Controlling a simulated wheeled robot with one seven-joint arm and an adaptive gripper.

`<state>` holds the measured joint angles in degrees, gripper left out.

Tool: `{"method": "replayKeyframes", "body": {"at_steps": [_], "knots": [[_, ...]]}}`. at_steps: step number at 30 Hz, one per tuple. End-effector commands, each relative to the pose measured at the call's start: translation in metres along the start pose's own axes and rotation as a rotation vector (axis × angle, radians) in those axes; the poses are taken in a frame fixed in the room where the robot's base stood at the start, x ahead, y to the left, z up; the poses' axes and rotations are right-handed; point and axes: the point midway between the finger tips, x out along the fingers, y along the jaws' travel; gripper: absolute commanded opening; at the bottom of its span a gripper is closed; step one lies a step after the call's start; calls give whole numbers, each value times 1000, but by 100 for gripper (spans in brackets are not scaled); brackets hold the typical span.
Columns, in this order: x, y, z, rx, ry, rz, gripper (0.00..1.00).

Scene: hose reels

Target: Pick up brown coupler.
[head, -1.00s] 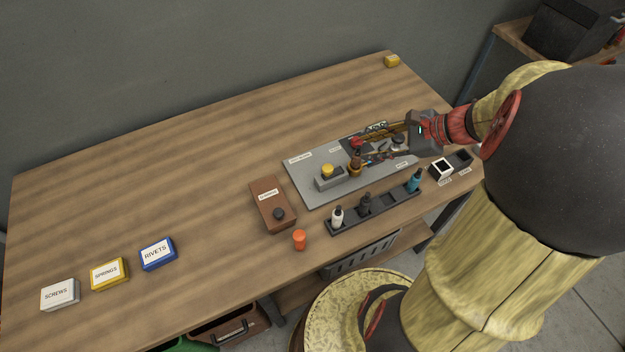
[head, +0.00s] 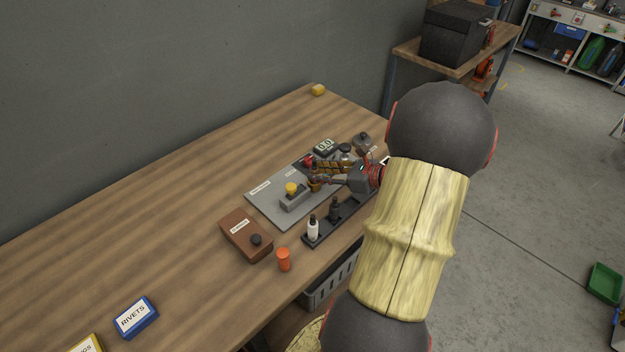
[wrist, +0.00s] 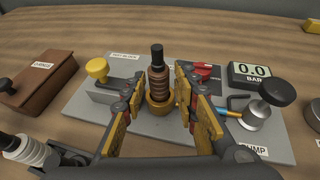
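The brown coupler (wrist: 158,80) stands upright in the wrist view, a ribbed brown body with a black top. Its lower end sits in a brass ring (wrist: 158,107) on the grey board. My gripper (wrist: 160,88) is open, with one finger to the left of the coupler and one to the right. A gap shows on the left; the right finger is closer, and I cannot tell whether it touches. In the head view my gripper (head: 328,173) is low over the board and partly hides the coupler (head: 315,183).
On the grey board (head: 262,205) are a yellow-knobbed block (wrist: 97,68), a red part (wrist: 203,72), a gauge reading 0.0 (wrist: 252,73) and a pump with a black knob (wrist: 277,90). A brown box (head: 247,236) and a bottle rack (head: 322,236) stand close by.

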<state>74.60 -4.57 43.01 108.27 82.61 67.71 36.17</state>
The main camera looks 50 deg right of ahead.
Motion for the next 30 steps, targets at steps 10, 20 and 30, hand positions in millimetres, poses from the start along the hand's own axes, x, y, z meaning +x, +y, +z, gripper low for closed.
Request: {"method": "replayKeyframes", "body": {"at_steps": [10,20,30], "knots": [[32,2,1,-4,0,4,30],[64,2,5,-2,0,1,30],[63,2,5,-1,0,0,22]]}}
